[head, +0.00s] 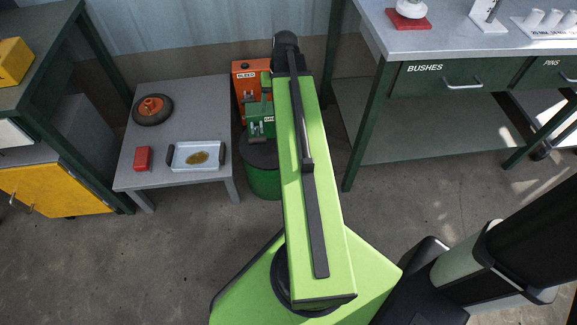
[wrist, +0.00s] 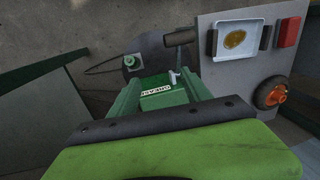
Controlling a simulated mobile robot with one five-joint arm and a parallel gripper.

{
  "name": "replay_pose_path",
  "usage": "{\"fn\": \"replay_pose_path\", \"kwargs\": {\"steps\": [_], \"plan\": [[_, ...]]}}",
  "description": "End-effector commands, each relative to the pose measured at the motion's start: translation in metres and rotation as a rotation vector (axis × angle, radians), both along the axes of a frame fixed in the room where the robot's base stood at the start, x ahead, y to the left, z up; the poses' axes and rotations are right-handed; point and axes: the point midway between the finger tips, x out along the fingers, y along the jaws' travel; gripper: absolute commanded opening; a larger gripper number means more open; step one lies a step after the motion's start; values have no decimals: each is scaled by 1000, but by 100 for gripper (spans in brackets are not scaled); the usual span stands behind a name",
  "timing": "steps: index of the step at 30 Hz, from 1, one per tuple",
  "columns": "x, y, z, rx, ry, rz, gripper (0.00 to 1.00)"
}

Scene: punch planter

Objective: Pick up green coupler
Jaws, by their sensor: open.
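In the wrist view a small green knob-like piece, which I take for the green coupler (wrist: 131,62), sits on a dark grey round top. In the head view my lime arm seems to hide it. My gripper (wrist: 162,78) shows in the wrist view as two dark green bars, spread apart, with nothing seen held between them. The coupler lies beyond the bar tips, near the left one, apart from them. A green box with a white label (wrist: 165,98) shows between the bars.
A green drum (head: 263,180) stands beside a low grey table (head: 185,110) with a wheel (head: 152,109), a red block (head: 142,158) and a tray (head: 177,164). An orange box (head: 243,75) is behind. A workbench (head: 450,38) stands right. Front floor is clear at left.

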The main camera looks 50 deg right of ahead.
Motion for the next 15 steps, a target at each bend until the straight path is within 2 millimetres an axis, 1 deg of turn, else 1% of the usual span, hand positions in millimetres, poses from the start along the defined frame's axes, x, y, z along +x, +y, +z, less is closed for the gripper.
{"fn": "replay_pose_path", "kwargs": {"steps": [1, 3, 6, 9, 12, 15], "plan": [[-15, -27, -39, 9, -7, -55, 57], [-33, -53, -54, 19, -18, -110, 57], [-51, -74, -65, 28, -27, -159, 57], [-58, -83, -66, 31, -32, -178, 57], [-59, -83, -64, 32, -32, -180, 57], [-58, -82, -71, 31, -32, -179, 57]]}}
